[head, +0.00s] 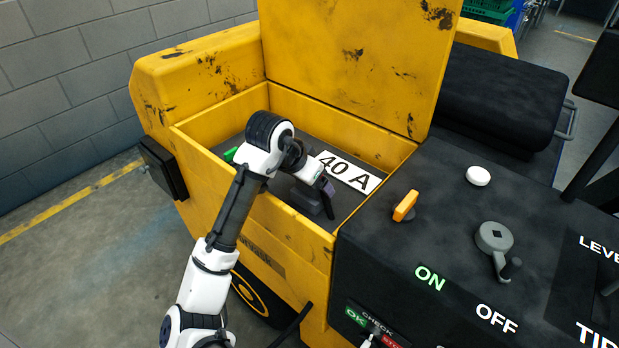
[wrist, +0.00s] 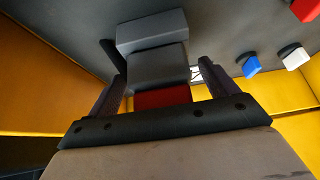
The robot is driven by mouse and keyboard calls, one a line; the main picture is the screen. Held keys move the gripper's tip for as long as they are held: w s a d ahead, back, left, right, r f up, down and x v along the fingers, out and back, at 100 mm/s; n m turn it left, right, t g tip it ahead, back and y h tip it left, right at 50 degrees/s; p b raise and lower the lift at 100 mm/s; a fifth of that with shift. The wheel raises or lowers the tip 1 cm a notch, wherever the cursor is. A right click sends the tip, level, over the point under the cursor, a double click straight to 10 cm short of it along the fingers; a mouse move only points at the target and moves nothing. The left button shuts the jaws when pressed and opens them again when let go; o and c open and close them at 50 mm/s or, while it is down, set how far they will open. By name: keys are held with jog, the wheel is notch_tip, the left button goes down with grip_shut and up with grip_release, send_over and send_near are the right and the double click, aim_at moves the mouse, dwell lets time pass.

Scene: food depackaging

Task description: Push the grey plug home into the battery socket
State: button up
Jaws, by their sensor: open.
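In the wrist view the grey plug (wrist: 158,66) lies between the two fingers of my gripper (wrist: 163,68). The fingers are open, with a gap visible on the right side; whether the left one touches is unclear. A lighter grey block, which looks like the battery socket (wrist: 152,29), is directly beyond the plug. A red face (wrist: 162,97) shows on the near side of the plug. How deep the plug sits is hard to tell. In the head view my gripper (head: 327,190) reaches down into the yellow compartment, beside a dark grey block (head: 306,200).
Yellow walls (head: 335,122) surround the compartment, with the raised lid (head: 355,60) behind. A "40 A" label (head: 347,172) lies on its floor. Blue (wrist: 251,65), white (wrist: 294,58) and red (wrist: 304,9) pieces stand to the right in the wrist view. A black control panel (head: 440,235) adjoins.

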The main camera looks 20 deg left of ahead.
jog(key=v, duration=1.4)
jog(key=shift+b, duration=0.35)
jog(key=shift+w, duration=0.1)
